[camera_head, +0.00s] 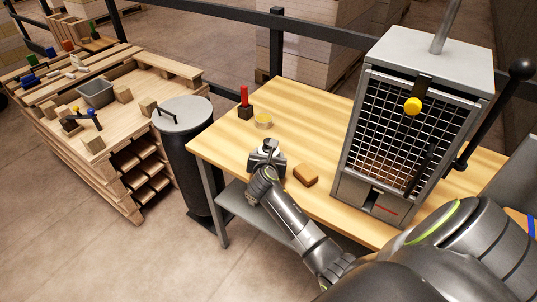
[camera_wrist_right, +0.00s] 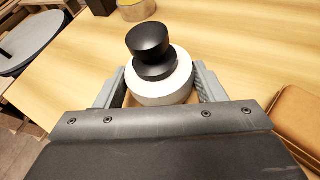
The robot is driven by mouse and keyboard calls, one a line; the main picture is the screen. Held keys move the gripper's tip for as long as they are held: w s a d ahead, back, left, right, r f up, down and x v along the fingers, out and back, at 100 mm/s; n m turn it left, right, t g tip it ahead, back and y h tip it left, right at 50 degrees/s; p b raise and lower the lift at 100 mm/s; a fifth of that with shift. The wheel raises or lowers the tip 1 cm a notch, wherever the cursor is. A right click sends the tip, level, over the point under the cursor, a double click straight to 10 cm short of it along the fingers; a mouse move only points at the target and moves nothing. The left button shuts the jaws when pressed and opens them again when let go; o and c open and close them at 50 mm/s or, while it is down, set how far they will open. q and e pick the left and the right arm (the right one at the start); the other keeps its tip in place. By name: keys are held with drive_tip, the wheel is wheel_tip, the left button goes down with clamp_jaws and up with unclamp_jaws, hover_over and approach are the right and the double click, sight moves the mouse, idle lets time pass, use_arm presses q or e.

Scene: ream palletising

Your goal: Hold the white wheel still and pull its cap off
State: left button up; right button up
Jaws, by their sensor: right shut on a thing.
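The white wheel (camera_wrist_right: 160,88) is a thick white disc near the wooden table top in the right wrist view. Its black cap (camera_wrist_right: 148,42), a knob with a wide rounded top and narrower neck, sits on the wheel's upper face. My right gripper (camera_wrist_right: 161,84) is shut on the wheel, one grey finger on each side. The cap stands above the fingers, and nothing grips it. In the head view my right gripper (camera_head: 267,152) is low over the table's left part and largely hides the wheel. My left gripper is not in view.
A brown block (camera_head: 306,174) lies right of the gripper. A yellowish round item (camera_head: 263,121) and a red piece on a dark block (camera_head: 244,98) stand behind it. A tall wire-fronted cabinet (camera_head: 400,130) fills the table's right. A dark lidded drum (camera_head: 187,150) stands left of the table.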

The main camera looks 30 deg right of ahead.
wheel_tip(320, 180, up, 10)
drive_tip(key=shift+p, duration=0.6)
drive_tip(key=o, duration=0.5)
drive_tip(key=c, duration=0.7)
drive_tip(key=shift+c, duration=0.2)
drive_tip(key=shift+a, duration=0.1)
drive_tip(key=s+a+r+n+y, duration=0.4)
drive_tip(key=a+r+n+y, duration=0.3)
drive_tip(key=a+r, duration=0.5)
drive_tip(key=s+a+r+n+y, duration=0.5)
drive_tip(key=a+r+n+y, duration=0.3)
drive_tip(key=a+r, duration=0.4)
drive_tip(key=shift+a+r+y, duration=0.4)
drive_tip(key=shift+r+y, duration=0.5)
drive_tip(key=shift+r, duration=1.6)
